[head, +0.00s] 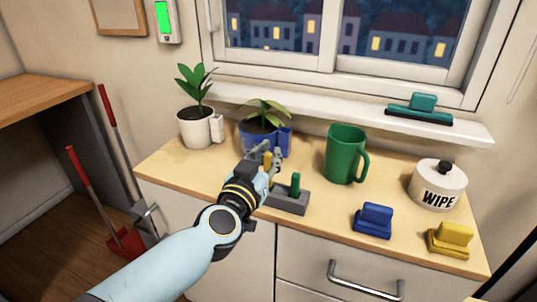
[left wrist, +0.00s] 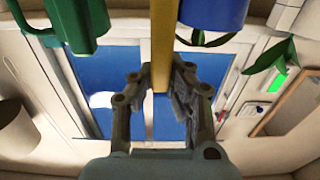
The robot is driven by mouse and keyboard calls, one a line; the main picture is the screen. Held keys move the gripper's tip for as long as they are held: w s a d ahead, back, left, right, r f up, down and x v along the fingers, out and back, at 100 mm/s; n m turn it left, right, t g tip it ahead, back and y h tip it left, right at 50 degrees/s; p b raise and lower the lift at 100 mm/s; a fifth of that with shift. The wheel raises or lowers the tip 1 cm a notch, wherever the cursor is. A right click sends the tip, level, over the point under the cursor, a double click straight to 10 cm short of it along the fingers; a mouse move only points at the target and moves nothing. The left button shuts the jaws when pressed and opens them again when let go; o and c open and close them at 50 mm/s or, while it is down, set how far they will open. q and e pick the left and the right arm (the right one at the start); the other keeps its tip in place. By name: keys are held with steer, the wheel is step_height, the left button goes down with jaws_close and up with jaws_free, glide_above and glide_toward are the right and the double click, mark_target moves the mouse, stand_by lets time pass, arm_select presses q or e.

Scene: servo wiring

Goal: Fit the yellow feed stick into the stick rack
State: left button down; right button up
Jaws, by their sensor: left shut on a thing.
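My left gripper (head: 268,168) is shut on the yellow feed stick (head: 267,160), whose top shows between the fingers. The stick also shows in the left wrist view (left wrist: 162,42), running between the two fingers. The grey stick rack (head: 289,203) stands on the counter just right of the gripper. A green stick (head: 295,185) stands upright in it. The gripper and wrist cover the rack's left end and the yellow stick's lower part, so I cannot tell whether the stick touches the rack. My right gripper is not in view.
Behind the gripper stands a blue pot (head: 257,138) with a plant. A white pot (head: 195,128) is further left. A green mug (head: 343,155) stands right of the rack. A blue block (head: 373,222), yellow block (head: 450,240) and WIPE jar (head: 437,187) are further right.

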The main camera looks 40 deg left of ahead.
arm_select(q)
steer(key=shift+f+b, duration=1.3)
steer(key=shift+f, duration=0.45)
steer(key=c, duration=1.3)
jaws_free()
steer(key=shift+s, duration=0.2)
steer(key=v, duration=1.1)
steer(key=shift+s+d, duration=0.1)
steer(key=shift+s, duration=0.2)
